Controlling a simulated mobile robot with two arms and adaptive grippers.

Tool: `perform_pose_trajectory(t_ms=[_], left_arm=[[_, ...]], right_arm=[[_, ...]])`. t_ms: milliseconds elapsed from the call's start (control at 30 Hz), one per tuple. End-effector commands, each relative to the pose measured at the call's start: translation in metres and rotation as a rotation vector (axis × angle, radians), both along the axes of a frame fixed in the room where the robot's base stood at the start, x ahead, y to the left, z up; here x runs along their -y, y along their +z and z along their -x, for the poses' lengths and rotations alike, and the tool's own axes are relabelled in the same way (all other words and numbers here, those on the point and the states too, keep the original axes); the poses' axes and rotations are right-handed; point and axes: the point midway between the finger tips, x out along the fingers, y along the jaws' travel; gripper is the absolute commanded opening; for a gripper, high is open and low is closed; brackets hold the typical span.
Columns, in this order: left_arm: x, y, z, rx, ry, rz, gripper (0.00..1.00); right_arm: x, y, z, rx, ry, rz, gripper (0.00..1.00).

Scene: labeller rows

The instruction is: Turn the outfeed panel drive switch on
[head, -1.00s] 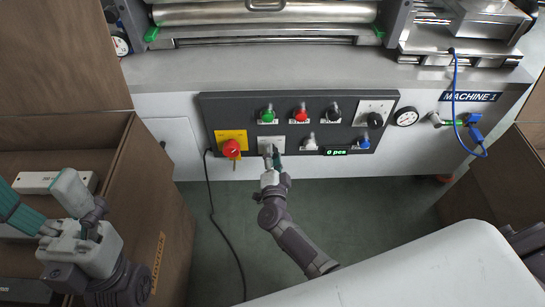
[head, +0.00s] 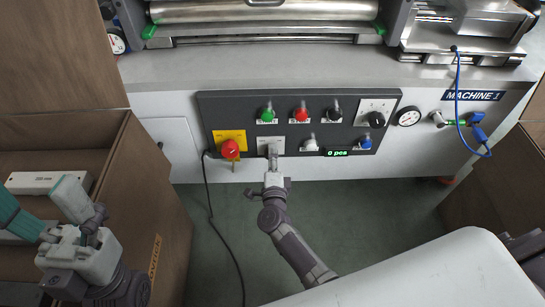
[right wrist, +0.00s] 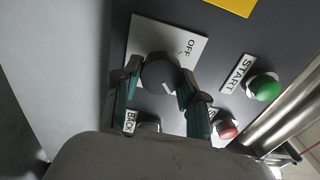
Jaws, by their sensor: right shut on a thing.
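A dark round rotary knob (right wrist: 160,77) sits on a white plate (right wrist: 140,40) marked OFF in the right wrist view. In the head view that plate (head: 263,142) is at the lower left of the dark control panel (head: 235,108), beside a yellow plate. My right gripper (head: 272,158) reaches up to it from below. In the right wrist view its two green-padded fingers (right wrist: 157,98) are shut on the knob, one on each side. The knob's pointer setting is unclear. My left gripper (head: 38,200) is at the lower left, fingers spread, empty, away from the panel.
A red mushroom button (head: 230,149) is close left of the gripped knob. Green (head: 267,114) and red (head: 301,113) buttons are above it. Another knob (head: 376,119) sits at the panel's right. A cable (head: 212,205) hangs left of my right arm. A brown crate (head: 150,190) stands left.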

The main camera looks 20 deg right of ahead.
Motion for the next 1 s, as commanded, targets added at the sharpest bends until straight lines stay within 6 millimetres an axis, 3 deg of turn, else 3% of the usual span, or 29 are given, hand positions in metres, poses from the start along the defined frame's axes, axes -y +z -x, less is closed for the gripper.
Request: perform_pose_trajectory(t_ms=[333, 367, 500, 833, 1000], left_arm=[[0.000, 0.000, 0.000, -0.001, 0.000, 0.000, 0.77], [0.000, 0.000, 0.000, -0.001, 0.000, 0.000, 0.77], [0.000, 0.000, 0.000, -0.001, 0.000, 0.000, 0.77], [-0.001, 0.001, 0.000, 0.004, 0.002, 0.001, 0.77], [-0.001, 0.001, 0.000, 0.002, 0.002, 0.000, 0.77]], right_arm=[[0.000, -0.002, 0.001, -0.003, -0.001, -0.006, 0.07], [0.000, -0.002, 0.001, -0.003, -0.001, -0.006, 0.47], [0.000, -0.002, 0.001, -0.003, -0.001, -0.005, 0.67], [-0.001, -0.001, 0.003, -0.001, 0.000, -0.003, 0.67], [-0.007, -0.002, 0.024, -0.004, 0.000, -0.004, 0.67]])
